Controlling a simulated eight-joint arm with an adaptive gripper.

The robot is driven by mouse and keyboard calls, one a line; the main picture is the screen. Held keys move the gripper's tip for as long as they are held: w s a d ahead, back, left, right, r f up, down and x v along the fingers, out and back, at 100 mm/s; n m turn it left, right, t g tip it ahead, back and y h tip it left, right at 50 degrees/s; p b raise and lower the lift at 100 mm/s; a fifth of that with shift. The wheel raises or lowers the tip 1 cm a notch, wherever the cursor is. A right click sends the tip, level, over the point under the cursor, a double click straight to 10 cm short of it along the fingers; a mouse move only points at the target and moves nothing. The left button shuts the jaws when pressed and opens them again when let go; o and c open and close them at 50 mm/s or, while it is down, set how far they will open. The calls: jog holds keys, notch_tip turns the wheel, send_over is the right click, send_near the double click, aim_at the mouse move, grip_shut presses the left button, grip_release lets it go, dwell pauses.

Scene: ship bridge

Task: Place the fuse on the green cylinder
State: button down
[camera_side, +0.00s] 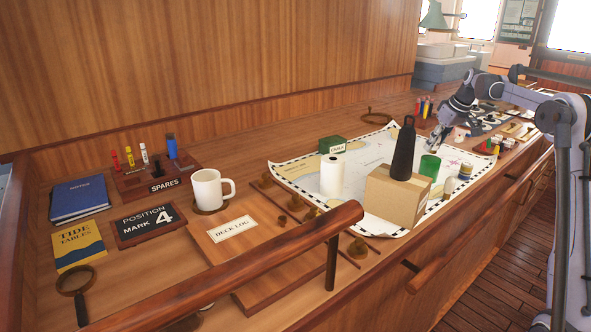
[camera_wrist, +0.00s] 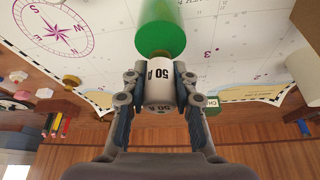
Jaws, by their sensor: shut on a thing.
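My gripper (camera_wrist: 160,88) is shut on the fuse, a white cylinder (camera_wrist: 158,70) marked "50 A", with one finger on each side of it. The green cylinder (camera_wrist: 162,28) shows just beyond the fuse's end in the wrist view; I cannot tell whether they touch. In the side view the green cylinder (camera_side: 430,167) stands on the chart, behind and right of the cardboard box. My gripper (camera_side: 441,130) is above and behind it there, pointing down and left. The fuse is too small to make out clearly in the side view.
The cardboard box (camera_side: 394,197) with a dark bottle-shaped object (camera_side: 403,150) on it stands close to the green cylinder. A white roll (camera_side: 331,176) and a green chalk box (camera_side: 332,145) stand on the chart (camera_side: 295,168).

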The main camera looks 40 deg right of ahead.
jog(key=shift+f, duration=0.9)
jog(key=shift+f, duration=0.1)
jog(key=c, duration=1)
grip_release()
jog(key=shift+c, duration=0.2)
jog(key=v, duration=1.2)
